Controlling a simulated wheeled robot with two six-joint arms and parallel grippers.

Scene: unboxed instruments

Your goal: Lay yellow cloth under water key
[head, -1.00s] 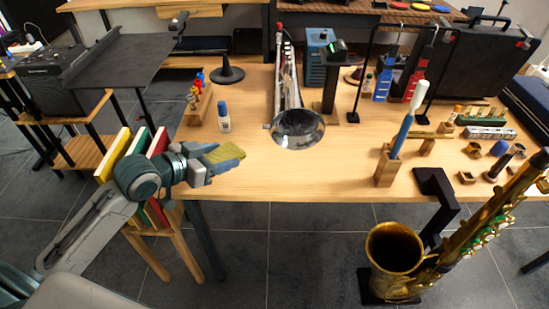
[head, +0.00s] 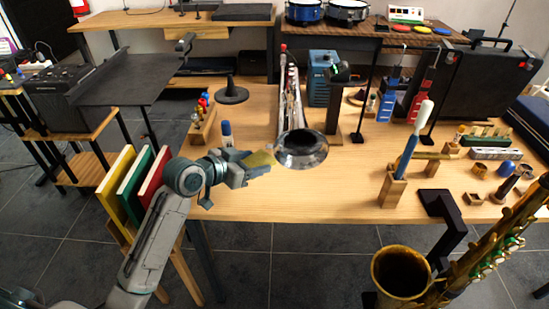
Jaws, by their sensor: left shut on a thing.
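My left gripper (head: 247,167) is shut on the yellow cloth (head: 260,159), a small folded pad at its fingertips. It holds the cloth over the front part of the wooden table, just left of the silver instrument's bell (head: 301,152). I cannot tell whether cloth and bell touch. The silver instrument (head: 291,100) lies lengthwise on the table, its tubing running back from the bell to a red-tipped far end. The water key is too small to make out. My right gripper is not in view.
A small bottle (head: 227,132) stands just behind my left gripper. A rack of small bottles (head: 202,122) and a black cone stand (head: 231,92) are behind it. A wooden block with a blue swab (head: 407,152) stands to the right. The front table strip (head: 320,190) is clear.

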